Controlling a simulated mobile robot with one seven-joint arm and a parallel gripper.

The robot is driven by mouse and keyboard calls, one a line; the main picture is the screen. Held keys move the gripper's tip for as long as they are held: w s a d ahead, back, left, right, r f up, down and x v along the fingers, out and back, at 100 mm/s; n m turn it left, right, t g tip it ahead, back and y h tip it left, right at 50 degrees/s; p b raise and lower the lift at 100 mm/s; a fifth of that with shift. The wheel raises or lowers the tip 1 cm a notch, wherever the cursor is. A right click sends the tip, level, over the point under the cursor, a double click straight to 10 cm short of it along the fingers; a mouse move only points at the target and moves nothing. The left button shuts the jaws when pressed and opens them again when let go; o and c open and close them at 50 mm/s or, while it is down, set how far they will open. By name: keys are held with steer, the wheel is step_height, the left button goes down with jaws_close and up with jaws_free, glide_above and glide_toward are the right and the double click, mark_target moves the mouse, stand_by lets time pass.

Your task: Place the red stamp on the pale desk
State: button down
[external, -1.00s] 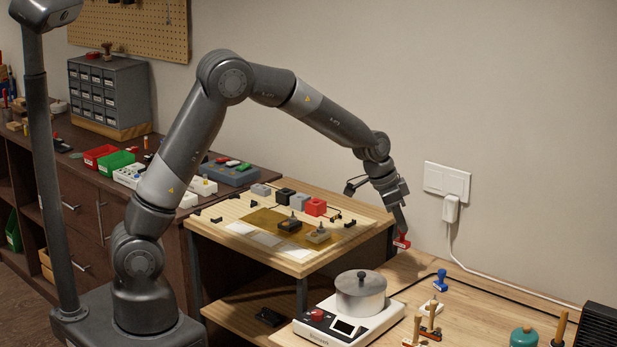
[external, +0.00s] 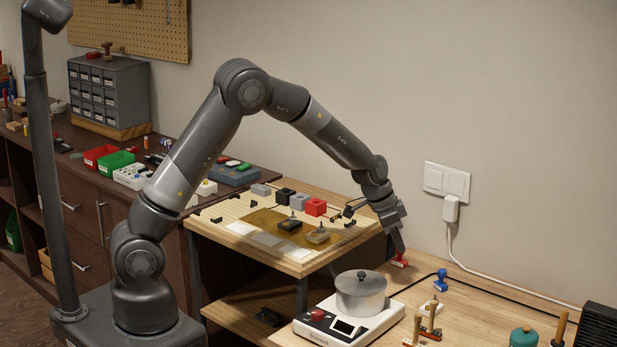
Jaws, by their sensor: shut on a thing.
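The red stamp (external: 399,262) is at the lower end of my gripper (external: 398,253), at the back left of the pale desk (external: 480,292). My gripper points down and is shut on the stamp. The stamp's base is at or very close to the desk top; I cannot tell if it touches. The gripper's fingers hide part of its handle.
A blue stamp (external: 441,280) stands to the right on the desk. A white hotplate with a metal pot (external: 361,294) stands in front. A wooden side table (external: 300,262) is close on the left. A white cable (external: 449,240) hangs from the wall socket.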

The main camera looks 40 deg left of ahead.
steer(key=shift+w+a+f, duration=0.4)
steer(key=shift+w+f, duration=0.15)
steer(key=shift+f, duration=0.55)
steer(key=shift+w+a+f, duration=0.45)
steer(key=shift+w+f, duration=0.15)
steer(key=shift+f, duration=0.45)
steer(key=shift+w+a+f, duration=0.4)
steer(key=shift+w+f, duration=0.15)
steer(key=shift+f, duration=0.55)
steer(key=shift+f, duration=0.15)
steer(key=c, duration=1.3)
jaws_free()
